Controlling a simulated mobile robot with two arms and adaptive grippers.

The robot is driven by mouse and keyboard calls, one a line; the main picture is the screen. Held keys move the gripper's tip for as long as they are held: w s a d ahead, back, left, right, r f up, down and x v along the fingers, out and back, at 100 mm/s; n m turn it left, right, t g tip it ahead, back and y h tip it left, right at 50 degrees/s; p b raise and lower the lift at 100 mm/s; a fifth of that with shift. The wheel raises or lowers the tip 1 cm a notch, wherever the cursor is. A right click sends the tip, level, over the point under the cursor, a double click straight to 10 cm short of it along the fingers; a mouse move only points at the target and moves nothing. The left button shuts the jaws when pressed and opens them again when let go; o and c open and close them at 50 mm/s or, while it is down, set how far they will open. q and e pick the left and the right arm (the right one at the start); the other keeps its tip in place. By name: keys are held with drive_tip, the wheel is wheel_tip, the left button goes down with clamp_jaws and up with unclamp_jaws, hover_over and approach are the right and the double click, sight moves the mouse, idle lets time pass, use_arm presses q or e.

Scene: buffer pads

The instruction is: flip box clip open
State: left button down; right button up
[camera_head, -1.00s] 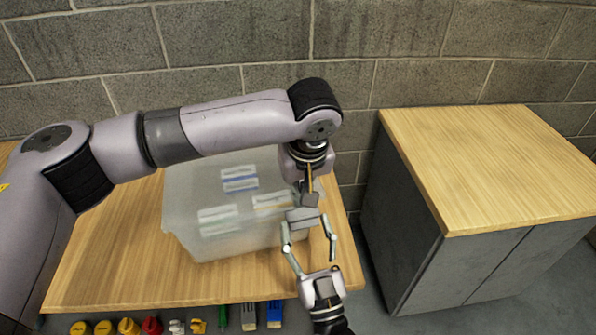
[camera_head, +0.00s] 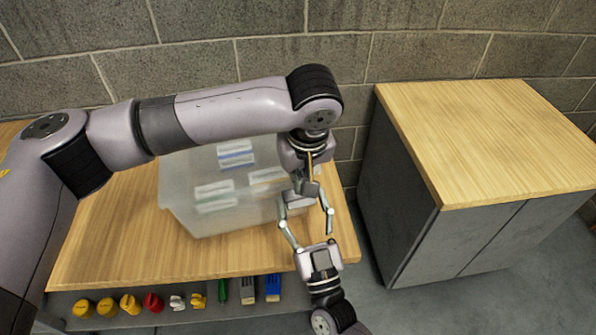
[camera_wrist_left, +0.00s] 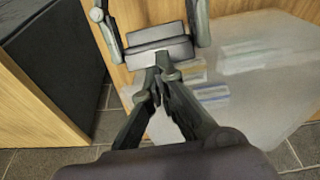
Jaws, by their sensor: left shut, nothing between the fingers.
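The translucent box (camera_head: 190,205) stands on the wooden table, with white and blue labels showing through its wall. A grey clip (camera_head: 299,202) is at its right end; it also shows in the left wrist view (camera_wrist_left: 158,50). My left gripper (camera_head: 306,188) points down at the clip, shut and empty. In the left wrist view its fingertips (camera_wrist_left: 166,72) are together just below the clip; I cannot tell whether they touch it. My right gripper (camera_head: 304,212) reaches in from below, its fingers spread on either side of the clip. My left arm hides the box's upper right part.
The wooden table (camera_head: 110,245) has a front shelf with several yellow, red, white, green and blue items (camera_head: 153,302). A wood-topped grey cabinet (camera_head: 480,140) stands to the right across a floor gap. A block wall is behind.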

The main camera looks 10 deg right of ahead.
drive_tip(key=shift+o, duration=1.1)
